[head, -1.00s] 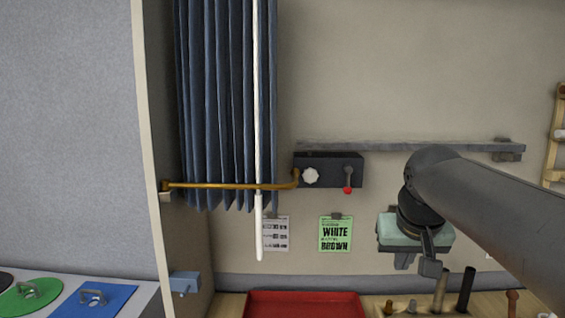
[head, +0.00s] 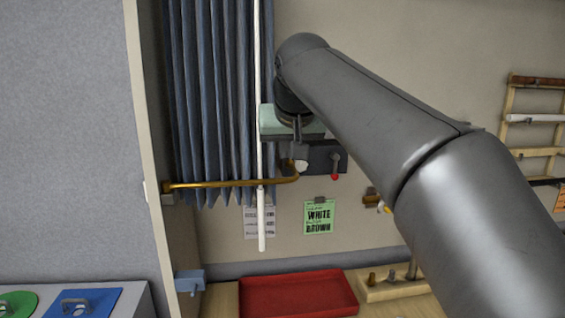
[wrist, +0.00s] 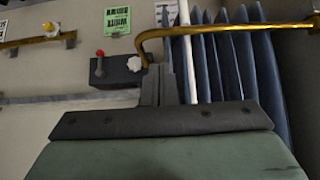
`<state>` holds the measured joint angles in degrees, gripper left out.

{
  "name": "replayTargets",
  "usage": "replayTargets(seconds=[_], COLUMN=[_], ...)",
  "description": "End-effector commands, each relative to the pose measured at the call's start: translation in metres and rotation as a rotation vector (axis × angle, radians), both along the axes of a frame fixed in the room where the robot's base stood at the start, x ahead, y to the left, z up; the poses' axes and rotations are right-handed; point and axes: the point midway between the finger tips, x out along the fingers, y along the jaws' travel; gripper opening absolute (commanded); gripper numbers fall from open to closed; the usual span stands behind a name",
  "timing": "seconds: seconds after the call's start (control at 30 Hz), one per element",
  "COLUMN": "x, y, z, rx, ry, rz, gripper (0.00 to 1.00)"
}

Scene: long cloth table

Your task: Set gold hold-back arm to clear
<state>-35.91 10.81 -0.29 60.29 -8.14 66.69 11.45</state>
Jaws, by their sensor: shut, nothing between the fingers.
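The gold hold-back arm (head: 230,184) runs level across the lower part of the blue curtain (head: 210,110) in the head view. Its left end meets a small bracket on the side panel, and its right end bends up to the dark box (head: 325,158). In the wrist view the gold arm (wrist: 230,28) crosses the top right, with its bent end just above my fingertips. My gripper (head: 300,165) is shut and empty, in front of the dark box's left part and the white knob (head: 301,167). I cannot tell whether it touches the gold arm.
A red-tipped lever (head: 335,168) is on the box's right. A white rod (head: 262,215) hangs before the curtain. Notes, including a green one (head: 319,217), hang below. A red tray (head: 298,293) and a wooden peg block (head: 385,286) are on the table. A rack (head: 535,120) stands right.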

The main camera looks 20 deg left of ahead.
Motion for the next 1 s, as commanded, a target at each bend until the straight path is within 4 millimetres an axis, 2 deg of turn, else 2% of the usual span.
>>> replayTargets(seconds=[0.53, 1.0], x=[0.053, 0.059], y=[0.024, 0.027], z=[-0.062, -0.07], rx=[-0.003, 0.0], ry=[0.002, 0.0], rz=[0.0, 0.0], gripper=[0.0, 0.0])
